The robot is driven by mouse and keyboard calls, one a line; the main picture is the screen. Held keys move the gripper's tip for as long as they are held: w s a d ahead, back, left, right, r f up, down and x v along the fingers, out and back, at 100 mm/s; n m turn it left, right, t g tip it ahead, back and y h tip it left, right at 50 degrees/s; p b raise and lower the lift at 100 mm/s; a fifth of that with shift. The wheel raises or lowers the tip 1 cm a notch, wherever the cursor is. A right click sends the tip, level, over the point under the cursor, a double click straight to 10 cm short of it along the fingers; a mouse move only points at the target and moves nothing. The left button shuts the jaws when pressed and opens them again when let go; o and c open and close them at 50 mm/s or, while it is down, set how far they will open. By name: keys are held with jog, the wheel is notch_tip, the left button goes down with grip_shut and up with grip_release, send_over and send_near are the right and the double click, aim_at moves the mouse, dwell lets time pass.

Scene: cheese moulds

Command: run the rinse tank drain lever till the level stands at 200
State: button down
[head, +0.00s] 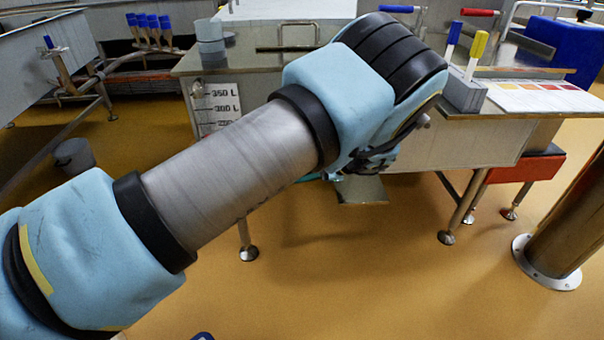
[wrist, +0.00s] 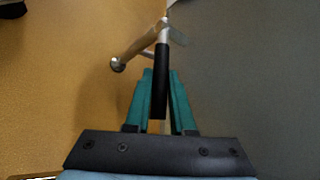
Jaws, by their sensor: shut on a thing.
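The drain lever's black grip (wrist: 162,62) stands between the teal fingers of my gripper (wrist: 160,84) in the wrist view. My gripper is shut on it. A steel shank continues from the grip's far end. In the head view my arm hides the lever and nearly all of my gripper. The rinse tank's grey wall (head: 250,88) carries a white level scale (head: 214,104). Its 350 L and 300 L marks show, and 250 partly. Anything lower is behind my arm. I cannot make out where the level stands.
A steel post (head: 550,235) rises from the floor at right. A grey block with brushes (head: 465,92) and a colour card (head: 535,97) are on the right-hand bench. A steel pipe (wrist: 135,48) runs left of the lever. The ochre floor in front is clear.

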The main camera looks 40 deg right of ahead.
jog(key=shift+f, duration=0.15)
jog(key=c, duration=1.1)
grip_release()
jog(key=shift+o, duration=0.2)
jog(key=v, duration=1.1)
jog(key=shift+p, duration=0.45)
